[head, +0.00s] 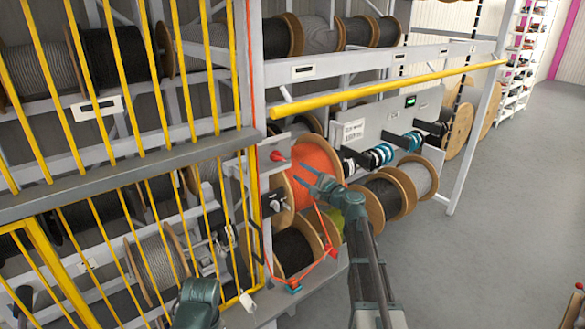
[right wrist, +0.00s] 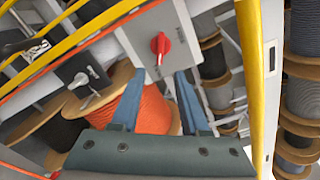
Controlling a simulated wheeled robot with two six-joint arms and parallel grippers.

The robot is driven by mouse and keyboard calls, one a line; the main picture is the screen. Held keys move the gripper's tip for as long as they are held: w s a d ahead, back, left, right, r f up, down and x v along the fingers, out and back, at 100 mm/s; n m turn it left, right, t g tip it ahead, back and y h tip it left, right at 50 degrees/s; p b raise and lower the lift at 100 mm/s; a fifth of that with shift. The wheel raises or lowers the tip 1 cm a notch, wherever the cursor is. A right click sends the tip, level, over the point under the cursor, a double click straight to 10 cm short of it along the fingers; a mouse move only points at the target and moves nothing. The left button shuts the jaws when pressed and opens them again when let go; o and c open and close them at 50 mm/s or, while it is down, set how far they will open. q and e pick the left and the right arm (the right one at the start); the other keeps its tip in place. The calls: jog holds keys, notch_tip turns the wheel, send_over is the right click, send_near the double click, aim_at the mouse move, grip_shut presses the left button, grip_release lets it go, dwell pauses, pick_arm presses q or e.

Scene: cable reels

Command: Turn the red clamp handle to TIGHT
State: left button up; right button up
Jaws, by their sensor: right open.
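The red handle (head: 278,155) sits on a grey box on the rack post, beside a large orange cable reel (head: 318,160). In the right wrist view the red handle (right wrist: 160,44) stands roughly upright on the face of the grey box (right wrist: 155,22). No readable TIGHT mark shows. My right gripper (head: 304,175) is open and empty in front of the orange reel. In the right wrist view its blue fingertips (right wrist: 160,75) are apart, with the handle beyond and above the gap, not between them. My left gripper's fingers do not show.
A yellow bar guard (head: 122,70) stands at the left, and a yellow rail (head: 390,88) crosses above my right gripper. A red cord (head: 322,220) hangs below.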

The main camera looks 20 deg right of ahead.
jog(key=shift+v, duration=1.7)
jog(key=shift+a, duration=0.15)
jog(key=s+a+f+n+g+y+b, duration=0.1)
jog(key=s+a+f+n+g+b, duration=0.5)
jog(key=a+f, duration=0.55)
jog(key=s+a+f+n+g+y+b, duration=0.2)
jog(key=s+a+f+n+g+b, duration=0.35)
jog(key=a+f, duration=0.65)
jog(key=s+a+f+n+g+h+b, duration=0.2)
jog(key=s+a+f+n, duration=0.15)
jog(key=s+f, duration=0.25)
jog(key=s+a+f+n+g+h+b, duration=0.2)
jog(key=s+f+n, duration=0.25)
jog(key=s, duration=0.25)
jog(key=s+d+f+n+g+h+b, duration=0.2)
jog(key=s+d+f+n+h+b, duration=0.1)
jog(key=s+f, duration=0.5)
jog(key=s+n+h+b, duration=0.1)
jog(key=s+h+b, duration=0.1)
jog(key=h, duration=0.1)
jog(key=shift+s+d+f+h, duration=0.2)
jog(key=shift+s+f+h, duration=0.05)
jog(key=shift+s+h, duration=0.05)
